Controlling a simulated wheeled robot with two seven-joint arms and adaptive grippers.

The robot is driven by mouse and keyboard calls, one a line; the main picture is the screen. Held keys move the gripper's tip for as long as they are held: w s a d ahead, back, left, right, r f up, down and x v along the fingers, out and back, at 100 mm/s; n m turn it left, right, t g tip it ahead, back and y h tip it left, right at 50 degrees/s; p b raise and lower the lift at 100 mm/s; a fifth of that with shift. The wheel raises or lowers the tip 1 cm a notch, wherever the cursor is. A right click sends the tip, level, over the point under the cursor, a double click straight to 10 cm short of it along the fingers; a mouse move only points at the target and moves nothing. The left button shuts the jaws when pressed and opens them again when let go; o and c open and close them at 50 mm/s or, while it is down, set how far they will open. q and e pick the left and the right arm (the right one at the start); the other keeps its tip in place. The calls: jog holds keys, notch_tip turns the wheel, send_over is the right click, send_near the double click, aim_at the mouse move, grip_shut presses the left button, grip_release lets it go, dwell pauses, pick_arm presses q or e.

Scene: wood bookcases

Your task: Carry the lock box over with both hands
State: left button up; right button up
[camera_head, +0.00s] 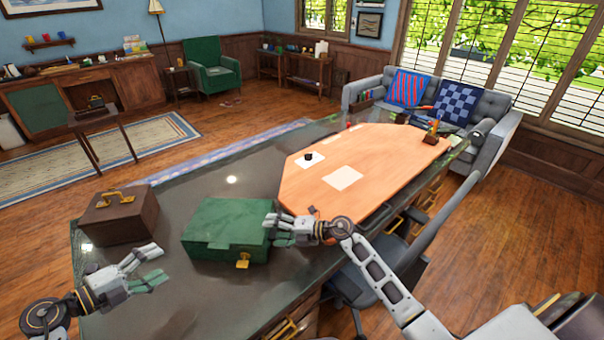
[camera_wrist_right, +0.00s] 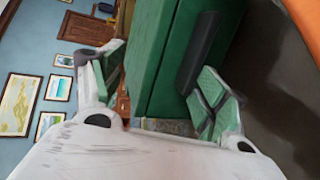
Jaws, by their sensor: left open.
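The green lock box (camera_head: 225,222) sits on the dark glossy desk top, with a gold clasp (camera_head: 243,260) on its near side. My left gripper (camera_head: 158,264) is open and empty over the desk, left of the box and apart from it. My right gripper (camera_head: 272,230) is at the box's right end. In the right wrist view the green box (camera_wrist_right: 165,60) lies ahead, with a dark handle bar (camera_wrist_right: 197,52) on its side. The right gripper's fingers (camera_wrist_right: 162,92) are spread wide there. Whether a fingertip touches the box is unclear.
A brown case (camera_head: 120,218) with a gold handle stands on the desk left of the green box. An orange-brown desk panel (camera_head: 375,165) with papers lies to the right and beyond. A dark chair (camera_head: 400,262) stands at the desk's right side, near my right arm.

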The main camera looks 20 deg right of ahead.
jog(key=v, duration=0.8)
jog(key=shift+s+d+f, duration=0.1)
jog(key=shift+s+d, duration=0.05)
jog(key=shift+s, duration=0.1)
dwell(0.5)
